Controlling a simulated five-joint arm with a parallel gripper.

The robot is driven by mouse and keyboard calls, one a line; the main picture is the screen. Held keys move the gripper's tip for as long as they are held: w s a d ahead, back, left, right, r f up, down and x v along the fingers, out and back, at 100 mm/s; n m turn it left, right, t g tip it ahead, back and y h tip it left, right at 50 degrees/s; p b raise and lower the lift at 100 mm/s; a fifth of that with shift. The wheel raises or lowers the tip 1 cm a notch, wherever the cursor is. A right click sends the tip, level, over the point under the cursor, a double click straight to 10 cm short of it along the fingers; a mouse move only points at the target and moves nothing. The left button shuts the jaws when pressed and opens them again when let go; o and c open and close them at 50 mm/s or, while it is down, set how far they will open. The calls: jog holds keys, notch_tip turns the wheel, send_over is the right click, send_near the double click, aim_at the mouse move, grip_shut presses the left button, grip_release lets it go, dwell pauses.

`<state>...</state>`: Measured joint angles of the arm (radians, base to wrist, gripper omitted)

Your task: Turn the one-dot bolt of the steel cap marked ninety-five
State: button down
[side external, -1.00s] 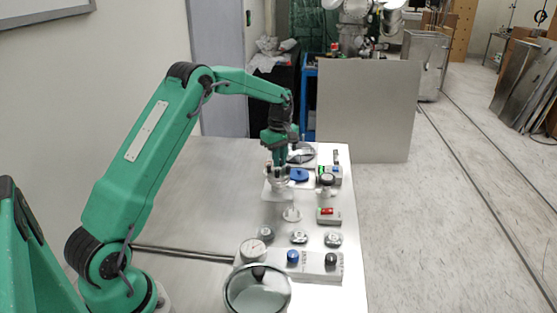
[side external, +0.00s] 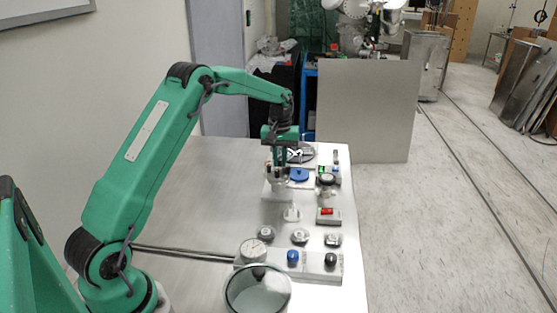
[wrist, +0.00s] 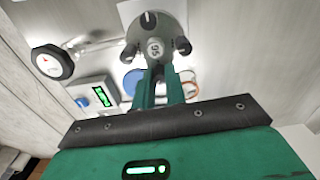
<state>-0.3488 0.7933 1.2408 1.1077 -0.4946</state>
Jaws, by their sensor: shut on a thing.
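The steel cap marked 95 (wrist: 155,47) is at the top centre of the wrist view. Dark bolt heads stand around it, one at the left (wrist: 130,53), one at the right (wrist: 183,45) and one at the far side (wrist: 148,20). My gripper (wrist: 159,71) is shut at the cap's near edge, on a bolt hidden between the fingers. Its dot marks cannot be read. In the side external view my gripper (side external: 280,167) points down at the flange on the table's far part, and the cap is mostly hidden there.
A blue disc (side external: 299,175), a small gauge (side external: 327,180) and a green-lit box (wrist: 103,96) stand close by. A red-switch box (side external: 328,215), several metal knobs, a dial (side external: 253,251) and a glass-topped round vessel (side external: 257,290) are nearer. The table's left (side external: 205,190) is clear.

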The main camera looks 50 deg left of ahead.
aim_at(280, 160)
jog(key=m, duration=0.5)
jog(key=shift+m, duration=0.3)
jog(key=m, duration=0.5)
dwell(0.4)
jog(key=c, duration=1.7)
grip_release()
jog(key=shift+r, duration=0.1)
jog(key=shift+r, duration=3.85)
